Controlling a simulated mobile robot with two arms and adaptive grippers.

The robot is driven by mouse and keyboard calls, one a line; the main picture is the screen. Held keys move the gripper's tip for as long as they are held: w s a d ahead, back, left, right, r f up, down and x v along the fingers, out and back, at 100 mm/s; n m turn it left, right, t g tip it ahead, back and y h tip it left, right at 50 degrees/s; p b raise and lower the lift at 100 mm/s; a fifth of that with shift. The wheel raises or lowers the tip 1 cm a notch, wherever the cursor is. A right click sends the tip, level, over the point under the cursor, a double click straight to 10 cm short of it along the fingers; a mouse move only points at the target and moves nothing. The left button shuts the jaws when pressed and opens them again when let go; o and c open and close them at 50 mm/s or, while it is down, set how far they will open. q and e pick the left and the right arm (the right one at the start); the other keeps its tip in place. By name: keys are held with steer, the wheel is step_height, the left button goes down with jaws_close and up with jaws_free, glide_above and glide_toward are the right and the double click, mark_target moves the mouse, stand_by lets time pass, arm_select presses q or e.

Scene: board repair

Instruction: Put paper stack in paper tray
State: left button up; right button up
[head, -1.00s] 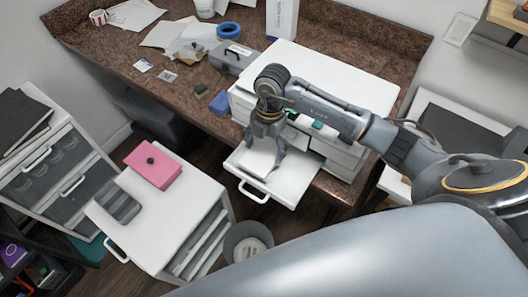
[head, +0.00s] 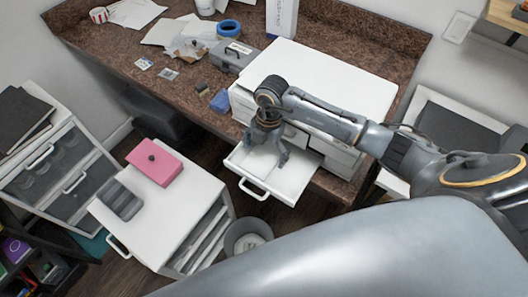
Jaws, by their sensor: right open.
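The paper tray (head: 292,196) is a white drawer with a front handle, pulled out from the white printer (head: 325,82) at the desk's front edge. My right gripper (head: 266,156) points down over the tray with its fingers spread open. A pale flat area under and between the fingers looks like the paper stack, but white on white makes its edges hard to tell. I cannot tell whether the fingers touch it. My left gripper is out of view.
A white cabinet (head: 190,205) with a pink box (head: 155,162) and a dark grey tray (head: 120,200) stands at left. A grey bin (head: 247,236) stands below the tray. Papers, blue tape (head: 229,28) and a grey case (head: 233,56) lie on the desk.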

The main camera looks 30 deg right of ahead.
mark_target(267, 152)
steer(key=shift+r, duration=0.35)
step_height(267, 152, up, 12)
steer(key=d+b, duration=0.1)
steer(key=b, duration=0.2)
steer(key=shift+w+d+f, duration=0.25)
steer(key=shift+w+d, duration=0.05)
steer(key=shift+w, duration=0.15)
steer(key=shift+f, duration=0.1)
